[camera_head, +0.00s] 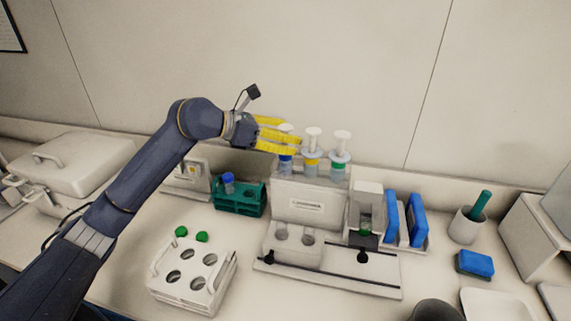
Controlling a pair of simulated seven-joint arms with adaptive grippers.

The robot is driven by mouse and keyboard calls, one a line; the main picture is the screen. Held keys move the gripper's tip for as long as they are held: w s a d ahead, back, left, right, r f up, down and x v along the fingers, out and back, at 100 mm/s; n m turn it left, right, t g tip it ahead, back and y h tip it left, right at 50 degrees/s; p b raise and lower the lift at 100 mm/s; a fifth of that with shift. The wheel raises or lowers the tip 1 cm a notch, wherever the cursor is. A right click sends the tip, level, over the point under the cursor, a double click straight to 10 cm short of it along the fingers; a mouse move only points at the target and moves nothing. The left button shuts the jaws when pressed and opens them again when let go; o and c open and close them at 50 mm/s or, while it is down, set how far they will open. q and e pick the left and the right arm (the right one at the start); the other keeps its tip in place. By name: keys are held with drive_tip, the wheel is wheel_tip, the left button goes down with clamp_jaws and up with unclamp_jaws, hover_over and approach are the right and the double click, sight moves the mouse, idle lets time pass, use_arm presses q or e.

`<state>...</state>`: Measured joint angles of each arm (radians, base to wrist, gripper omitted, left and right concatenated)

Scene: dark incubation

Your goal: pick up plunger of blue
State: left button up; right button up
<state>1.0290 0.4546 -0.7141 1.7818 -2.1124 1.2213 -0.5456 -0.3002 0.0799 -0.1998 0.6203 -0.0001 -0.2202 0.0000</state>
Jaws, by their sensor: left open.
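The blue plunger (286,128) has a white cap and a blue collar, and stands upright at the left of a row of three in a pale stand (308,204). My left gripper (291,137) has yellow fingers, is open, and reaches in from the left at the height of this plunger. The fingers hide part of its shaft. I cannot tell whether they touch it. A yellow-collared plunger (313,133) and a green-collared plunger (342,137) stand to its right. My right gripper is out of view.
A green rack (240,199) with a blue-capped tube stands left of the stand. Blue panels (417,218) and a grey cup (464,228) are to the right. The wall is close behind.

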use_arm(q)
drive_tip(key=shift+o, duration=0.2)
clamp_jaws()
idle(0.5)
